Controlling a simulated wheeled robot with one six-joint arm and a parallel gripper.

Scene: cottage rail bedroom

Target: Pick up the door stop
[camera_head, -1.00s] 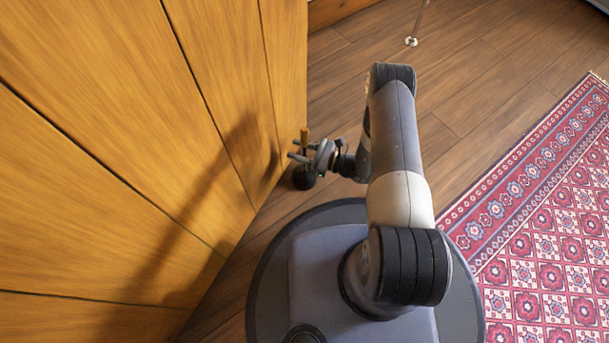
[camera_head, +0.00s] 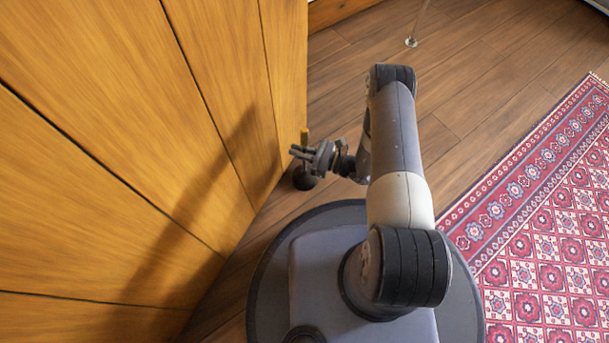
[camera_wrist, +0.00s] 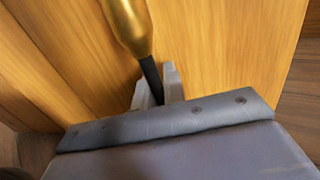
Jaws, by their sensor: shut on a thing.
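The door stop (camera_head: 305,181) stands on the floor close to the wooden panelling, with a dark round base and a thin upright stem with a brass-coloured top. In the wrist view its brass top (camera_wrist: 127,22) and dark stem show, and its base is hidden. My gripper (camera_head: 297,152) reaches in from the right at stem height. In the wrist view the fingers of my gripper (camera_wrist: 158,85) are shut on the dark stem, just below the brass part.
The wooden panelling (camera_head: 130,120) rises right beside the door stop on the left. A red patterned rug (camera_head: 545,240) lies on the right. Bare plank floor (camera_head: 470,100) is open behind my arm. A thin post with a small foot (camera_head: 411,42) stands at the back.

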